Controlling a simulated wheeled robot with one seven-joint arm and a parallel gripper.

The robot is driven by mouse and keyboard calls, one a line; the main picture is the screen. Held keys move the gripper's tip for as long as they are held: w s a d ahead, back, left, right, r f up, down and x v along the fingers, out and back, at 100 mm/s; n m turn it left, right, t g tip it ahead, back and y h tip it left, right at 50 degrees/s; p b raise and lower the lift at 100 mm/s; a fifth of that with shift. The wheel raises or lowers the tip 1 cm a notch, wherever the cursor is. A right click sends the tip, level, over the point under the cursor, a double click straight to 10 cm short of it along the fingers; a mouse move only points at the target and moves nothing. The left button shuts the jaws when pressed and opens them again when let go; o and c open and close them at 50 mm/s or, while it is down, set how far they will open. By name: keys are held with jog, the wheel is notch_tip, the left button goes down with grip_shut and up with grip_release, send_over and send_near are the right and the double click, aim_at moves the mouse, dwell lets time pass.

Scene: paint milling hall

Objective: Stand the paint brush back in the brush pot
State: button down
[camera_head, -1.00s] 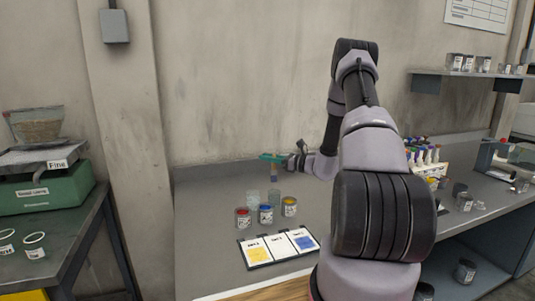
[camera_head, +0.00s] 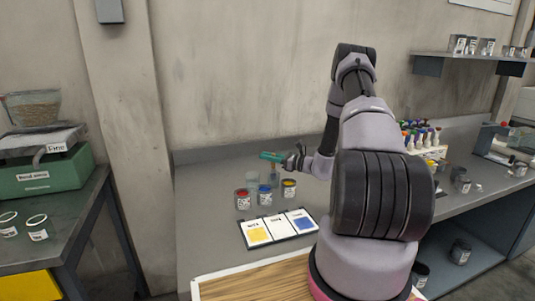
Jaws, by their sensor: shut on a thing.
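My gripper (camera_head: 284,159), with teal fingers, is shut on the paint brush (camera_head: 274,170) above the bench's back left part. The brush hangs roughly upright, and its lower part overlaps a small clear glass pot (camera_head: 273,182). Whether the brush end is inside the pot or in front of it is too small to tell. Another clear glass vessel (camera_head: 253,180) stands just left of it.
Cans of red (camera_head: 242,199), blue (camera_head: 264,196) and yellow paint (camera_head: 289,190) stand close in front of the pot. A card with paint swatches (camera_head: 278,229) lies nearer. A rack of coloured bottles (camera_head: 422,138) stands to the right. The bench's left side is clear.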

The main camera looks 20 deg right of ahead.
jog(key=shift+f, duration=0.15)
jog(key=c, duration=0.7)
grip_release()
jog(key=v, duration=1)
jog(key=shift+s+d, duration=0.25)
